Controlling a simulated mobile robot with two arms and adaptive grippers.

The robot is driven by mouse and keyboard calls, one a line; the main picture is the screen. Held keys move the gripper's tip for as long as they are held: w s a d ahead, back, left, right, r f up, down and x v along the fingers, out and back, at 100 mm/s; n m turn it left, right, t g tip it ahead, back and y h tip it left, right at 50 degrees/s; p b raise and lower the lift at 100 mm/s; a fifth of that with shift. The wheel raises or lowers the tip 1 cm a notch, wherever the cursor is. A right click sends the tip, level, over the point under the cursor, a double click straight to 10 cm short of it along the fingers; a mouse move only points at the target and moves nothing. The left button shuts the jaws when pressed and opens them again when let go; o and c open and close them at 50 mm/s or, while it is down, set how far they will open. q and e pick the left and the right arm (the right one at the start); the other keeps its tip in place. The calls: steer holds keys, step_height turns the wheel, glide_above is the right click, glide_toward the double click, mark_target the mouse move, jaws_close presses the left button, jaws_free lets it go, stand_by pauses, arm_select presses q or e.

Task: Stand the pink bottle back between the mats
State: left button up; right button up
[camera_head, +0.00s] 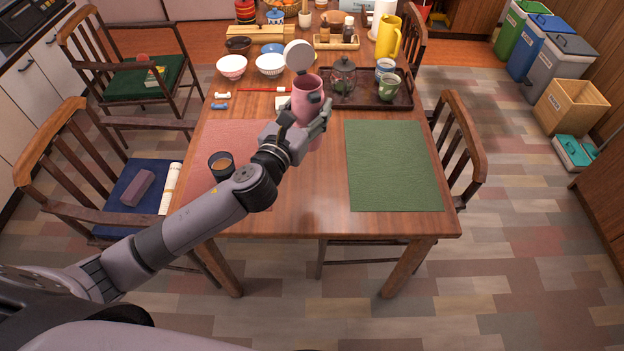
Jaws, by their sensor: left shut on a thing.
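The pink bottle (306,97) is in my left gripper (314,118), which is shut around its body. The bottle is upright, with its round whitish lid (299,56) open above it. It is over the gap between the pink mat (224,140) on the left and the green mat (386,165) on the right. My gripper hides its lower part, so I cannot tell whether it touches the table. My right gripper is not in view.
A dark mug (221,165) stands on the pink mat beside my left arm. Bowls (270,65) stand behind left. The green mat is empty.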

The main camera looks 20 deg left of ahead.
arm_select(q)
step_height(320, 180, down, 18)
steer(key=b, duration=0.7)
steer(key=shift+f, duration=0.15)
steer(key=shift+f+b, duration=0.15)
steer(key=shift+b, duration=0.2)
steer(key=o, duration=1.6)
steer(key=shift+o, duration=0.2)
